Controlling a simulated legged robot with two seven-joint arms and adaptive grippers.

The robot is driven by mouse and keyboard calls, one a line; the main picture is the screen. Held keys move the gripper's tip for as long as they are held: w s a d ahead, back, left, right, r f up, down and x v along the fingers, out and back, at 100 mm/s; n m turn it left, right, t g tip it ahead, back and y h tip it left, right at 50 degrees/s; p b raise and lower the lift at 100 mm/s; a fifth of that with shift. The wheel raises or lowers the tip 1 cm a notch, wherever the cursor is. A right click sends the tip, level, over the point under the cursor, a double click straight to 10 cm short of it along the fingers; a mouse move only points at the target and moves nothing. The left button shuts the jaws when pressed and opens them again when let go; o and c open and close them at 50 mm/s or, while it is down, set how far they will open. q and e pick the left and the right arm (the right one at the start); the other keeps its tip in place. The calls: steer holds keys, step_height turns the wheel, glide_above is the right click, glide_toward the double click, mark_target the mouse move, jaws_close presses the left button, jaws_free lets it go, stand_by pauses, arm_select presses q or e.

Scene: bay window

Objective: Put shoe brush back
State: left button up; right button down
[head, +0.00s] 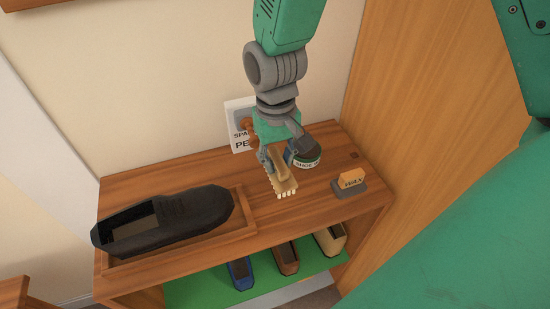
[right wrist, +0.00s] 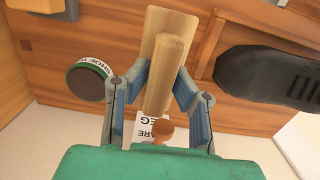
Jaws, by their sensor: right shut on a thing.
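The shoe brush (head: 284,186), a pale wooden block with a raised grip and light bristles, is over the middle of the wooden bench top. My right gripper (head: 277,160) reaches down from the top and is shut on the brush. In the right wrist view the brush (right wrist: 166,50) lies between the two fingers of the gripper (right wrist: 162,78). Whether the bristles touch the bench top is hard to tell. A wooden peg (head: 247,125) with a "SPARE PEG" sign (head: 240,144) is on the wall behind, partly hidden by the gripper. My left gripper is not in view.
A dark shoe (head: 170,217) lies in a wooden tray (head: 240,233) at left. A round shoe polish tin (head: 306,162) stands close right of the gripper, and a wax block (head: 351,179) farther right. Several shoes sit on the green lower shelf (head: 205,291). A wooden panel (head: 410,90) bounds the right.

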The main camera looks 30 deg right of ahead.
steer(key=shift+d, duration=0.25)
steer(key=shift+s+d+f+b, duration=0.1)
steer(key=shift+d+f+b, duration=0.15)
steer(key=shift+f, duration=0.3)
steer(key=shift+d+f+b, duration=0.2)
steer(key=shift+d+f, duration=0.05)
steer(key=shift+f, duration=0.6)
steer(key=shift+a+f+b, duration=0.45)
steer(key=shift+a+f, duration=0.15)
steer(key=shift+f, duration=0.15)
steer(key=shift+a+f, duration=0.1)
steer(key=shift+f, duration=0.5)
steer(key=shift+d+f+b, duration=0.3)
steer(key=shift+f+b, duration=0.1)
steer(key=shift+f, duration=0.3)
steer(key=shift+d+f+b, duration=0.25)
steer(key=shift+f+b, duration=0.15)
steer(key=shift+f, duration=0.25)
steer(key=shift+a+f, duration=0.1)
steer(key=shift+a, duration=0.05)
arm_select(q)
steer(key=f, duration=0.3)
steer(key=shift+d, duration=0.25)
arm_select(e)
steer(key=shift+a, duration=0.2)
